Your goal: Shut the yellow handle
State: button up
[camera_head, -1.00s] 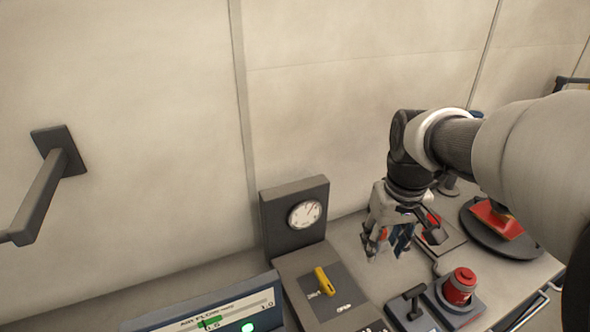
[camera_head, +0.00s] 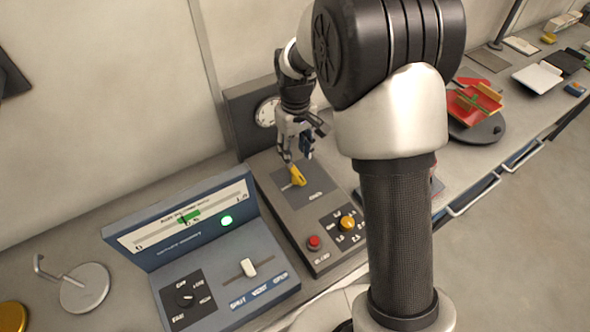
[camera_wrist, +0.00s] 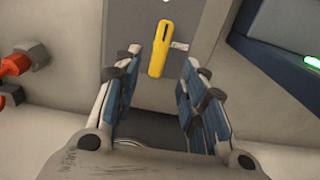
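The yellow handle (camera_head: 297,175) sits on the dark plate of a grey control panel (camera_head: 318,209). In the wrist view the yellow handle (camera_wrist: 160,48) lies ahead of my fingers and in line with the gap between them. My gripper (camera_head: 297,158) is right above and behind the handle in the head view. In the wrist view my gripper (camera_wrist: 152,82) is open, its two blue-padded fingers apart with nothing between them. I cannot tell whether a fingertip touches the handle. White lettering on the plate beside the handle is too small to read.
A round gauge (camera_head: 266,112) stands behind the panel. A red button (camera_head: 314,242) and an orange knob (camera_head: 347,223) are at its front. A blue console (camera_head: 222,246) with a slider stands to the left. A red item (camera_wrist: 14,66) is left in the wrist view.

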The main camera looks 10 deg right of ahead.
aim_at(296, 171)
notch_tip(296, 171, down, 8)
jog(key=shift+r+b, duration=0.25)
jog(key=shift+b, duration=0.4)
jog(key=shift+c, duration=0.3)
grip_shut()
